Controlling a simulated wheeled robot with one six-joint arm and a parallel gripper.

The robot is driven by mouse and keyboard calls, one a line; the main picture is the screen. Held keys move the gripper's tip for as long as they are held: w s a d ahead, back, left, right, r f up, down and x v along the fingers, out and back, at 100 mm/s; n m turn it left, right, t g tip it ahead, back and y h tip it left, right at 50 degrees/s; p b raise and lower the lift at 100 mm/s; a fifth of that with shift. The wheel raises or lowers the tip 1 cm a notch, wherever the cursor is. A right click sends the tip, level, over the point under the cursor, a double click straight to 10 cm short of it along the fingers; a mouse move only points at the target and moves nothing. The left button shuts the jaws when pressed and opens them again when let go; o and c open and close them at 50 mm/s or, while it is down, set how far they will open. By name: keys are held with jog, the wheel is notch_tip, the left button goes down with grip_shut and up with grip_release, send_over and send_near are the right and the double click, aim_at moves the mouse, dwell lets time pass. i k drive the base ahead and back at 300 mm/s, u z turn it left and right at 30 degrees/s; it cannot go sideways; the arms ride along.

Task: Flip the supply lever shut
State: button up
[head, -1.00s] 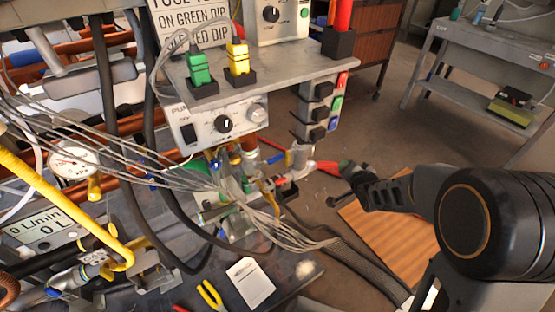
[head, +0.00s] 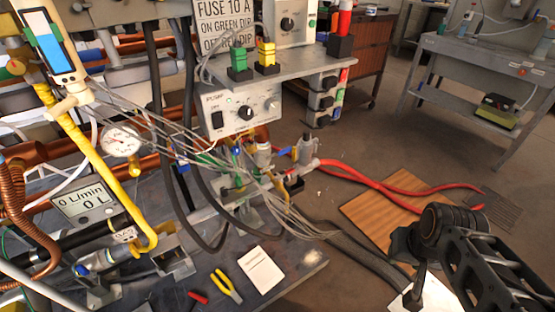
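The supply lever cannot be told for certain among several small valve handles. One blue handle (head: 284,151) sits on the pipe fittings below the pump box, beside a grey valve body (head: 305,150). Another blue-marked fitting (head: 82,270) is on the pipework at the lower left. My gripper (head: 404,250) is at the lower right, over the floor by the wooden board, well apart from the fittings and touching none of them. It is small, dark and seen end-on, so its finger opening cannot be made out. Nothing visible is held.
The pump box (head: 241,112) hangs under a grey shelf (head: 300,72). Grey cables (head: 270,200) and black hoses (head: 205,215) cross before the fittings. Red hoses (head: 370,182) run right over a wooden board (head: 375,213). Yellow pliers (head: 226,286) and a white pad (head: 262,270) lie on the bench.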

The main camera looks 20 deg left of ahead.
aim_at(289, 149)
jog(key=u, duration=0.95)
jog(key=i, duration=0.4)
jog(key=u, duration=0.35)
